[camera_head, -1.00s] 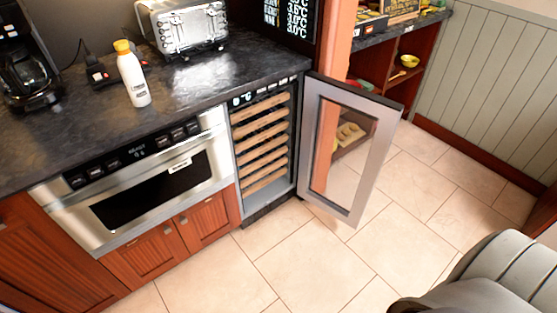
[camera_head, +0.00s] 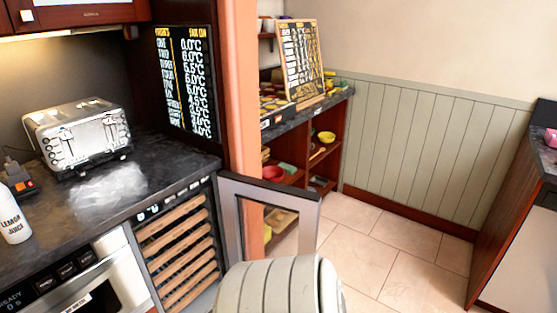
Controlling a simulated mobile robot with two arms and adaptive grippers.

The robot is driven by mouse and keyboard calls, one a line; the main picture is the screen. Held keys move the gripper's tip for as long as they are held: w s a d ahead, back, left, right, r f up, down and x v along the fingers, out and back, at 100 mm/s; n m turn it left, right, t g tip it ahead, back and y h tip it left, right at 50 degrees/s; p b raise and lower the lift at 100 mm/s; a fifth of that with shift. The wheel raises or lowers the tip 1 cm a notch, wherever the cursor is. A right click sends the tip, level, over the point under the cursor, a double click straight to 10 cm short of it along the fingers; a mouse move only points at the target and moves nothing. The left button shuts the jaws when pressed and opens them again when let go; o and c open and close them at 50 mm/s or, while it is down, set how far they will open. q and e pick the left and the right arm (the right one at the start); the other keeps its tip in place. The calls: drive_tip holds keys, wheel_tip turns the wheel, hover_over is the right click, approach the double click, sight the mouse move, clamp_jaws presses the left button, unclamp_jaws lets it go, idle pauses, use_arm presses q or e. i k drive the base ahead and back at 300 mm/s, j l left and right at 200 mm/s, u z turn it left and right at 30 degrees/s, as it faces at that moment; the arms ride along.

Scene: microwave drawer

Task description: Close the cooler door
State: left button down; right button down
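The cooler (camera_head: 178,250) is built in under the dark counter, with several wooden shelves showing inside. Its glass door (camera_head: 229,215), framed in silver-grey, stands open, swung out to the right of the cooler. The red-brown shelf unit behind shows through the glass. Neither of my grippers is in view.
A silver toaster (camera_head: 80,138) and a white bottle (camera_head: 12,215) stand on the counter (camera_head: 110,190). The microwave drawer (camera_head: 85,285) is left of the cooler. Tiled floor (camera_head: 375,250) is clear to the right, up to another cabinet (camera_head: 500,225).

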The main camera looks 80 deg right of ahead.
sight(231, 185)
drive_tip(key=k+l, duration=0.15)
drive_tip(key=l, duration=0.4)
drive_tip(key=k+l, duration=0.1)
drive_tip(key=l, duration=0.45)
drive_tip(key=k+l, duration=0.15)
drive_tip(key=l, duration=0.4)
drive_tip(key=k+l, duration=0.1)
drive_tip(key=l, duration=0.45)
drive_tip(key=k+l, duration=0.15)
drive_tip(key=l, duration=0.35)
drive_tip(key=k+l, duration=0.15)
drive_tip(key=l, duration=0.4)
drive_tip(key=k+l, duration=0.1)
drive_tip(key=l, duration=0.45)
drive_tip(key=k+l, duration=0.15)
drive_tip(key=l, duration=0.4)
